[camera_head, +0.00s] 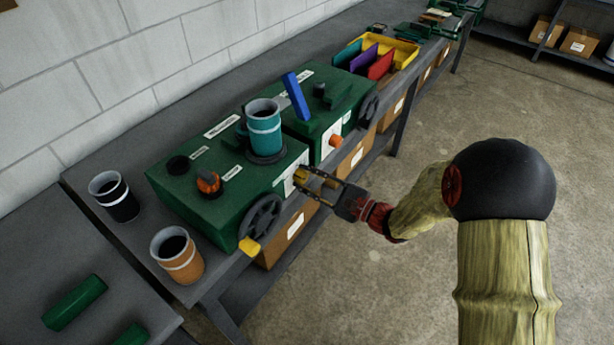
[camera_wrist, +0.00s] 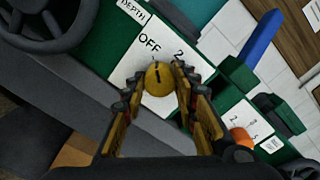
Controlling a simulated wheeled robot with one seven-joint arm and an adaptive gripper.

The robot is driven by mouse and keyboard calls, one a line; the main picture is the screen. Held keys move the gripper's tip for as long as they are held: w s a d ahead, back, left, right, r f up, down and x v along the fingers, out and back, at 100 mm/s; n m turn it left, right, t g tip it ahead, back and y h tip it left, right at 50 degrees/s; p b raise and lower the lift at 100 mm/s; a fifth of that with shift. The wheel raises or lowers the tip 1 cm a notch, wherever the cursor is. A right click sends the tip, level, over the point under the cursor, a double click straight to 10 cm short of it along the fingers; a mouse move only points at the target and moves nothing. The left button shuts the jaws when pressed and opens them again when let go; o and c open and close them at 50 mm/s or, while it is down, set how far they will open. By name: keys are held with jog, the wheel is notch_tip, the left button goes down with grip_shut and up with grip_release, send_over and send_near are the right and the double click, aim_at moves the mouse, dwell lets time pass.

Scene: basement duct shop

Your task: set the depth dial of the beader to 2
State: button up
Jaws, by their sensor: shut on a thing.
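The beader (camera_head: 212,212) is a green box machine on the workbench. Its depth dial (camera_wrist: 159,77) is a round yellow knob on a white plate (camera_wrist: 133,68) marked DEPTH, OFF, 1 and 2. A short dark mark shows on the knob, roughly towards the 1; its exact setting is hard to tell. My gripper (camera_wrist: 157,88) is shut on the dial, one finger on each side of it. In the head view my gripper (camera_head: 316,183) reaches the front of the beader from the right, and the dial (camera_head: 300,176) is partly hidden by the fingers.
A dark handwheel (camera_head: 262,220) with a yellow handle is left of the dial. A second green machine (camera_head: 326,105) with an orange knob (camera_head: 336,141) stands to the right. A teal cup (camera_head: 263,130) stands on the beader. Cardboard boxes sit under the bench; the floor (camera_head: 400,270) is clear.

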jog(key=m+p, duration=0.4)
jog(key=m, duration=0.1)
jog(key=shift+r+m+p, duration=0.15)
jog(key=shift+m+p, duration=0.15)
jog(key=shift+p, duration=0.1)
jog(key=shift+m+p, duration=1.9)
jog(key=shift+m, duration=0.4)
jog(key=shift+f, duration=0.2)
jog(key=o, duration=1.2)
jog(key=shift+c, duration=0.2)
jog(key=v, duration=1.2)
jog(key=shift+f, duration=0.15)
